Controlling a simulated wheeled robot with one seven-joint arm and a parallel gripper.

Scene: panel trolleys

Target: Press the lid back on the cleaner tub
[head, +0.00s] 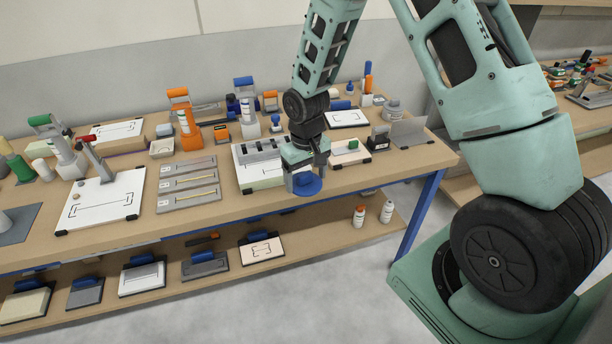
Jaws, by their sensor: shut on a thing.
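My gripper (307,166) points down over the front part of the workbench, right of the board with dark clips. It is shut on a round blue lid (308,187), which shows just below the fingers near the bench's front edge. The cleaner tub is not clearly seen. I cannot tell whether it is under the lid or how large the gap is. A round grey container (392,108) stands at the back right of the bench, and I cannot tell what it is.
A white board with dark clips (262,163) lies left of my gripper. A small tray with a green piece (349,150), a dark stamp-like block (379,138) and a grey angled plate (410,133) stand to the right. Two bottles (387,212) stand on the lower shelf.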

